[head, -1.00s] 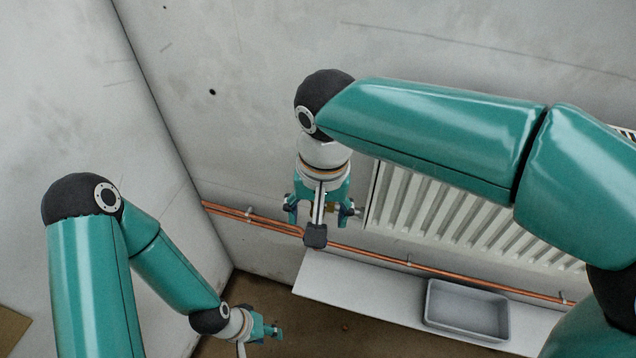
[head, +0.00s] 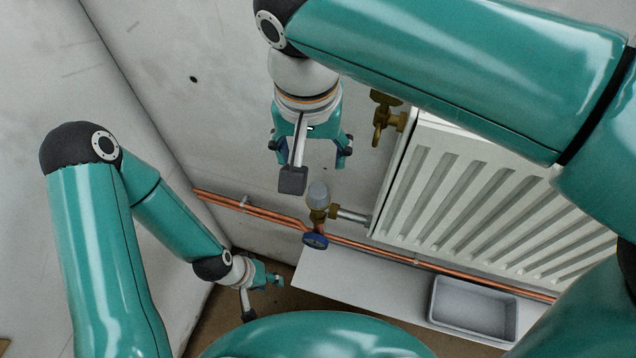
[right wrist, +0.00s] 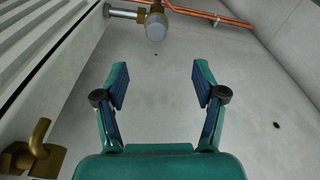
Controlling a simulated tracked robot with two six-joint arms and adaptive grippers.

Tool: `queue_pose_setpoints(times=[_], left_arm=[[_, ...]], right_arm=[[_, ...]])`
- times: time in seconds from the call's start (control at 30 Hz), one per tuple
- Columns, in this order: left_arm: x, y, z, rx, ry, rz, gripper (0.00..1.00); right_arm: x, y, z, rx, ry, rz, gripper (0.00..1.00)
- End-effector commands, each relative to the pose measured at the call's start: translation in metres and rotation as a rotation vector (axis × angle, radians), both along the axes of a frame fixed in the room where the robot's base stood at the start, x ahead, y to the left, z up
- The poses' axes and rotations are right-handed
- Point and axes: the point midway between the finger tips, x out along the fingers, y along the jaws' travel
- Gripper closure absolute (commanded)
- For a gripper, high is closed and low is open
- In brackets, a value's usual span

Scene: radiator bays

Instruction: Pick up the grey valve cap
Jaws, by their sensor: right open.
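The grey valve cap (head: 318,194) sits on top of a brass valve (head: 320,213) at the radiator's lower left corner. In the right wrist view the cap (right wrist: 156,29) shows at the top, beyond the fingertips and apart from them. My right gripper (head: 310,158) is open and empty, above and slightly left of the cap in the head view. Its two fingers (right wrist: 163,85) are spread wide in the wrist view. My left gripper (head: 276,276) is low at the left, near the wall corner, well away from the cap; its opening is too small to judge.
A white radiator (head: 470,200) stands right of the valve. A second brass valve (head: 385,117) is at its upper left corner. A blue round part (head: 315,241) hangs below the cap. Copper pipes (head: 265,211) run along the wall. A grey tray (head: 432,303) sits on a white ledge (head: 350,283).

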Motion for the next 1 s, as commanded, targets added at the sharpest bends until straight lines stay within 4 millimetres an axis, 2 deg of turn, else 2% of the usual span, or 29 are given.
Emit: queue_pose_setpoints(times=[0.1,0.33,0.5,0.67,1.0], left_arm=[[0.0,0.0,-0.005,0.0,0.0,0.0,0.6],[0.0,0.0,-0.01,0.0,0.0,-0.001,0.6],[0.0,0.0,-0.011,0.0,-0.001,0.0,0.6],[0.0,0.0,-0.01,0.0,-0.001,-0.001,0.6],[0.0,0.0,-0.009,0.0,-0.001,0.0,0.6]], right_arm=[[0.003,-0.005,-0.028,-0.003,0.004,-0.013,0.3],[0.009,-0.008,-0.074,-0.002,0.004,-0.019,0.3],[0.012,-0.009,-0.091,0.001,0.002,-0.021,0.3],[0.014,-0.009,-0.099,0.0,0.002,-0.021,0.3],[0.023,-0.011,-0.141,0.0,0.002,-0.021,0.3]])
